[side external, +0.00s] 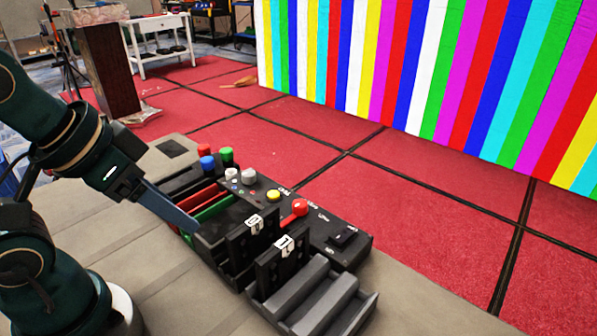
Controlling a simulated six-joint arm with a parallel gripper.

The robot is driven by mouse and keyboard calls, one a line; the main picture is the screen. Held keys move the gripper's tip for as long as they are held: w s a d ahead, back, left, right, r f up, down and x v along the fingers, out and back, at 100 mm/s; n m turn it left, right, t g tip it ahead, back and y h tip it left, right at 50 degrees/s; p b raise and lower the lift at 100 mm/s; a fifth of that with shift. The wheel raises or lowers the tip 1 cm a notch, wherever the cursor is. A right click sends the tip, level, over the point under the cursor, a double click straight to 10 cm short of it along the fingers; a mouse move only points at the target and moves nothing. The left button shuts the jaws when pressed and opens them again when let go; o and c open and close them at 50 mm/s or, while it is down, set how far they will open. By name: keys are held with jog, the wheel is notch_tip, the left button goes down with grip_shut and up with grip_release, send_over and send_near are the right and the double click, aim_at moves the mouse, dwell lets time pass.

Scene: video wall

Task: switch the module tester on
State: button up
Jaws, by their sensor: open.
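The module tester (318,240) is a long black box on the beige table. Its top carries a yellow button (273,196), a red ball-shaped knob (299,208), and a small black switch-like part (343,237) near the right end. I cannot tell the switch's position. Two black modules with white labels, one (253,228) and another (286,245), stand at the tester's front side. My gripper (188,224) is open at the tester's left part, over or beside the red and green slots. It appears empty, away from the knob and switch. I cannot tell whether it touches anything.
Red, blue and green capped parts (206,162) stand at the tester's back left, near a white knob (248,176). A grey slotted tray (312,296) sits in front. The table (190,300) is clear at front left. A striped video wall (430,70) stands behind.

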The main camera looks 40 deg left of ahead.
grip_shut()
dwell(1.6)
